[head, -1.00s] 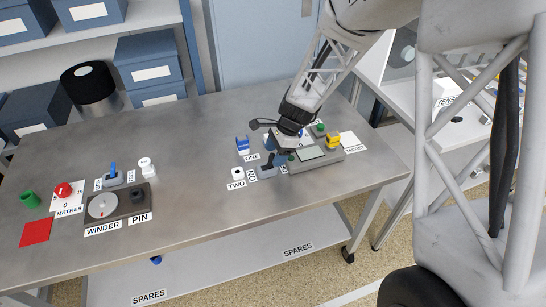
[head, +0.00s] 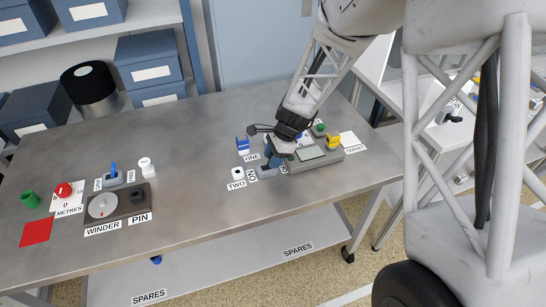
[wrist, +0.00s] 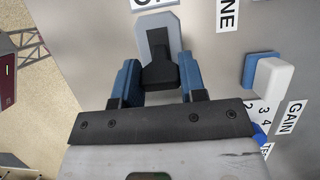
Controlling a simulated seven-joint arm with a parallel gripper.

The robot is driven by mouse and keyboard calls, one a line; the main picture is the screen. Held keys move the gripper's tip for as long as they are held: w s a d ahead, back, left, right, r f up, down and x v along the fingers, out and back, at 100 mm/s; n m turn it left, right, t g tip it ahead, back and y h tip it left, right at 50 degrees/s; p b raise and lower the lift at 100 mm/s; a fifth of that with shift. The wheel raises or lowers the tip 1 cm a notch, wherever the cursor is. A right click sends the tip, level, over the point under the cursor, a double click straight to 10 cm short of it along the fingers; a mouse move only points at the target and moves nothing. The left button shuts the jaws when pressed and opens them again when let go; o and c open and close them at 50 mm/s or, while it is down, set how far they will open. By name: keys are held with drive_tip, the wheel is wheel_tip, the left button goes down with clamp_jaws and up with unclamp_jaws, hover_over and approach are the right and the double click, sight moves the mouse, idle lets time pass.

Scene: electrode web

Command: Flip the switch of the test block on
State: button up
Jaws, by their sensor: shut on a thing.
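The test block (head: 318,157) is a grey box with a pale screen, at the right of the bench in the head view. Its switch stands just left of it, with a small grey base (head: 266,173) beside the ON label (head: 251,176). The base also shows in the wrist view (wrist: 154,35). My gripper (head: 271,160) is low over this switch. In the wrist view, its two blue fingers (wrist: 158,80) are shut on the dark switch lever (wrist: 159,74). The fingers partly hide the lever in the head view, and I cannot tell its exact tilt.
A blue-and-white piece (head: 242,145) labelled ONE and a white piece (head: 237,173) labelled TWO stand left of the switch. A yellow knob (head: 333,141) and a green one (head: 319,129) are at the block's far side. The middle of the bench is clear.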

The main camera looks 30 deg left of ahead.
sight(266, 167)
drive_tip(key=shift+s+a+r+t+h, duration=0.1)
drive_tip(key=shift+a+t+h, duration=0.05)
drive_tip(key=shift+t+h, duration=0.15)
drive_tip(key=shift+s+a+r+t+h, duration=0.15)
drive_tip(key=shift+s+a+t+h, duration=0.15)
drive_tip(key=shift+t+h, duration=0.2)
drive_tip(key=shift+s+a+t+h, duration=0.25)
drive_tip(key=shift+t+h, duration=0.3)
drive_tip(key=shift+t, duration=0.05)
drive_tip(key=shift+s+a+t+h, duration=0.25)
drive_tip(key=shift+t+h, duration=0.3)
drive_tip(key=shift+t, duration=0.05)
drive_tip(key=shift+s+a+f+t+h, duration=0.15)
drive_tip(key=shift+s+a+t+h, duration=0.2)
drive_tip(key=shift+t+h, duration=0.4)
drive_tip(key=shift+s+a+f+t+h, duration=0.15)
drive_tip(key=shift+s+a+t+h, duration=0.15)
drive_tip(key=shift+t+h, duration=0.4)
drive_tip(key=o, duration=0.9)
drive_tip(key=shift+v, duration=3.9)
